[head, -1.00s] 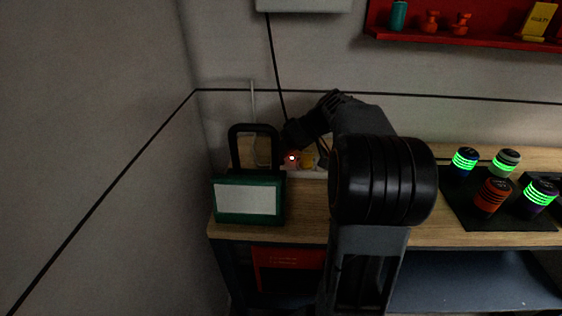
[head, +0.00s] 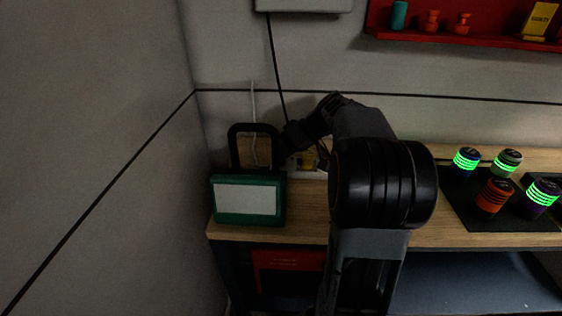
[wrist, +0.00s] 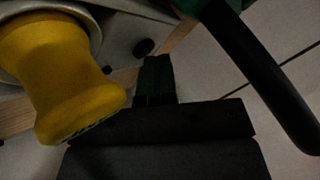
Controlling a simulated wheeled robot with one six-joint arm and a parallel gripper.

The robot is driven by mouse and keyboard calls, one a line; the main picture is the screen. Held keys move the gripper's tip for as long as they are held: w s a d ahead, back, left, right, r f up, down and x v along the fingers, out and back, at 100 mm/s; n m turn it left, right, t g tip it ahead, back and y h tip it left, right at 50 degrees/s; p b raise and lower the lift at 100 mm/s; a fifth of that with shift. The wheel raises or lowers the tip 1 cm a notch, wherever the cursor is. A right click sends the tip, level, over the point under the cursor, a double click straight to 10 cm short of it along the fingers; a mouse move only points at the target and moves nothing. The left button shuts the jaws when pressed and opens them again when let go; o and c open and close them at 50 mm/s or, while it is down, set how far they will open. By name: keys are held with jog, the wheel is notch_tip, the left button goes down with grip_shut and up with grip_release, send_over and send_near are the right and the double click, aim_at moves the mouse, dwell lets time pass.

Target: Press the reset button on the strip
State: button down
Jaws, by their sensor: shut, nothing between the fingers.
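The pale strip (head: 312,173) lies at the back of the bench in the head view, partly hidden by my arm. In the wrist view the strip (wrist: 122,32) runs across the top left. A large yellow knob (wrist: 60,75) in a metal collar stands on it, and a small black round button (wrist: 143,47) sits near its edge. No reset label is legible. My gripper (wrist: 156,62) is shut and empty, its dark green fingertips close to the black button; I cannot tell whether they touch. In the head view the fingertips are hidden.
A green case (head: 247,199) with a tall black handle (head: 240,130) stands just left of the strip. The handle also shows close by in the wrist view (wrist: 265,75). Several ringed canisters (head: 495,193) stand on a black mat at the right. A wall lies left.

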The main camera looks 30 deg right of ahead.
jog(key=shift+f, duration=0.15)
jog(key=shift+s+r+p, duration=0.1)
jog(key=shift+r+p, duration=0.4)
jog(key=shift+r, duration=0.45)
jog(key=shift+r+p, duration=1.7)
jog(key=shift+r, duration=0.75)
